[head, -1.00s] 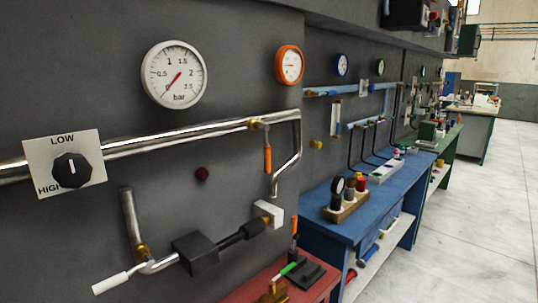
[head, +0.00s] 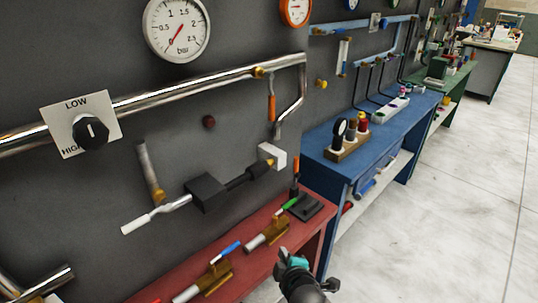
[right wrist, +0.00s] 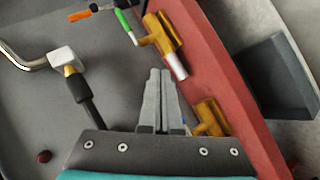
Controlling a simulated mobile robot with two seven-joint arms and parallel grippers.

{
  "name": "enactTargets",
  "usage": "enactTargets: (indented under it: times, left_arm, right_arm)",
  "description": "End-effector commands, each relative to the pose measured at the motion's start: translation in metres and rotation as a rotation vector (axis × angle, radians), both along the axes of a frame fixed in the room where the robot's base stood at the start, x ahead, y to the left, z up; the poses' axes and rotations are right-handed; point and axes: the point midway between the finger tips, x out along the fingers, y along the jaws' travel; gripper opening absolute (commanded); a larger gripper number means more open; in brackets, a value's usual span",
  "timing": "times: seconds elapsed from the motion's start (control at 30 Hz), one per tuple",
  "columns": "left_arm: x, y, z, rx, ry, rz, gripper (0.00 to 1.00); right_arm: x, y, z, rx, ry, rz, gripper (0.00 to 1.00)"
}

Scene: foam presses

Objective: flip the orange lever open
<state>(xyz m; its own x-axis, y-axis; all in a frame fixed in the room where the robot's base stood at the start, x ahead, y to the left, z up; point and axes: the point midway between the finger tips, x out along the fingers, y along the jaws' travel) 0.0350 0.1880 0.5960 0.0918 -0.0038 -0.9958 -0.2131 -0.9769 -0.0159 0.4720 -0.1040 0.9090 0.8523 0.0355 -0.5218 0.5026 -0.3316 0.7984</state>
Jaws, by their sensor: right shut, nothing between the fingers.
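An orange lever (head: 271,108) hangs down from a brass valve (head: 260,73) on the silver wall pipe, crosswise to the pipe. A second orange-handled piece (head: 296,167) stands upright by a black base on the red bench; an orange handle (right wrist: 79,15) shows at the top of the right wrist view. I cannot tell which one the task means. My right gripper (head: 284,254) is low in front of the bench, below and apart from both. In the right wrist view its grey fingers (right wrist: 160,75) are shut and empty. My left gripper is out of view.
Brass valves with green (head: 290,203) and blue (head: 231,247) handles lie on the red bench (head: 150,281). A black crank mechanism with a white handle (head: 134,226) juts from the wall above. A LOW/HIGH dial (head: 91,133) is at left. The floor at right is clear.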

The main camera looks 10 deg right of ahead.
Motion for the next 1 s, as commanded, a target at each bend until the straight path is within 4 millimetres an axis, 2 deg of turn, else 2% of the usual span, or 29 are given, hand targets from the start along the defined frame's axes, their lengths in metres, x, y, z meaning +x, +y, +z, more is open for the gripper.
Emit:
enactTargets:
  times: [0.03,0.2,0.3,0.43,0.5,0.63,1.0]
  left_arm:
    - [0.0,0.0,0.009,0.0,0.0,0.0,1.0]
    - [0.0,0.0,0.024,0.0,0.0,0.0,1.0]
    - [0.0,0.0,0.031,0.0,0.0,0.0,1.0]
    - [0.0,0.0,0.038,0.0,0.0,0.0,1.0]
    - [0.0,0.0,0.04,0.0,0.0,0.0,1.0]
    - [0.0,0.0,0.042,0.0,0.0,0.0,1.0]
    - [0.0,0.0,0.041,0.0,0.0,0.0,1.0]
  right_arm:
    - [0.013,0.006,0.041,-0.034,-0.067,0.025,0.0]
    - [0.035,0.023,0.156,-0.16,-0.272,0.084,0.0]
    - [0.038,0.029,0.215,-0.223,-0.377,0.099,0.0]
    - [0.035,0.034,0.272,-0.281,-0.478,0.105,0.0]
    - [0.033,0.036,0.292,-0.303,-0.516,0.104,0.0]
    - [0.03,0.037,0.311,-0.324,-0.551,0.103,0.0]
    - [0.03,0.037,0.314,-0.327,-0.557,0.102,0.0]
